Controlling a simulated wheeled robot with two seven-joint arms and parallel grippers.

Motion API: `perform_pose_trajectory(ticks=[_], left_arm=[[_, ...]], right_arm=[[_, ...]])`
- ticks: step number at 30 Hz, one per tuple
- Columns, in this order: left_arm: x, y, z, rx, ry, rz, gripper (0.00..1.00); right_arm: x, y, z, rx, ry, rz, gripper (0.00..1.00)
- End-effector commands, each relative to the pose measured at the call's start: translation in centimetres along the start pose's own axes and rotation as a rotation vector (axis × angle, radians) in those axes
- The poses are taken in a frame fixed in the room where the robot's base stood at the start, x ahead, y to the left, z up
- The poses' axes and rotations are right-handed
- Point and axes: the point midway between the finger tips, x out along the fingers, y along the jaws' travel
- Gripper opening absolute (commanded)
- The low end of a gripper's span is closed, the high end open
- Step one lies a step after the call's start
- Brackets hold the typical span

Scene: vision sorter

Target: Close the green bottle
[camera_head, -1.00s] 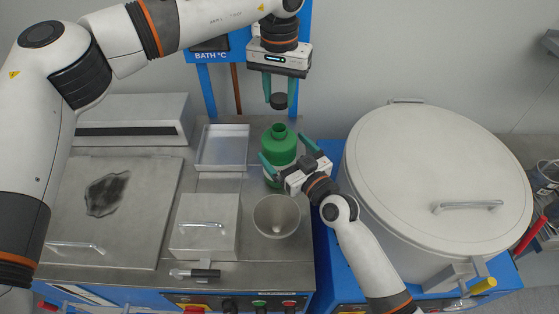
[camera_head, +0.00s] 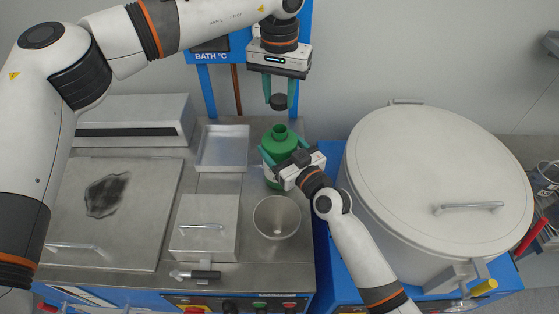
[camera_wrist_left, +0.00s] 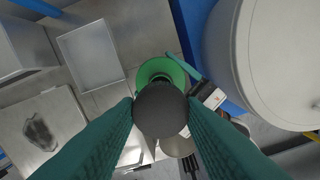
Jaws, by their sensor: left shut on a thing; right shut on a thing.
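The green bottle (camera_head: 280,143) stands upright on the metal bench with its neck open at the top. My right gripper (camera_head: 276,160) is shut on the bottle's body from the front right. My left gripper (camera_head: 279,100) points down above the bottle and is shut on a dark round cap (camera_head: 279,102). The cap is apart from the bottle neck, a little above it. In the left wrist view the cap (camera_wrist_left: 160,108) sits between the teal fingers and covers part of the green bottle (camera_wrist_left: 162,70) below.
A shallow metal tray (camera_head: 222,166) lies left of the bottle. A metal funnel-like cup (camera_head: 277,217) and a lidded box (camera_head: 205,243) stand in front. A large lidded drum (camera_head: 437,170) stands to the right. A blue frame post (camera_head: 206,90) rises behind.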

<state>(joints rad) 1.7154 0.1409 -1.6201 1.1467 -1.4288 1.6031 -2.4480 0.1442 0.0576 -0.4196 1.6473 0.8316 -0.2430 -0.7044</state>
Motion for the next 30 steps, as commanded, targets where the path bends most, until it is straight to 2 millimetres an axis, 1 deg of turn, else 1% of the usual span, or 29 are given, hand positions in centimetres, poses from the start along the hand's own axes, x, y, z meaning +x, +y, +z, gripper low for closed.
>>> perform_pose_trajectory(ticks=[4,10,13,30], left_arm=[[0.8,0.0,0.0,0.0,0.001,0.001,0.15],[3.8,0.0,-0.1,0.0,0.002,0.001,0.15],[4.8,-0.1,-0.1,0.0,-0.001,0.0,0.15],[5.2,-0.1,-0.1,0.0,-0.002,0.001,0.15]], right_arm=[[0.0,0.0,0.0,0.0,0.0,0.0,0.35],[0.0,0.0,0.0,0.0,0.0,0.0,0.35],[0.0,0.0,0.0,0.0,0.0,0.0,0.35],[0.0,0.0,0.0,0.0,0.0,0.0,0.35]])
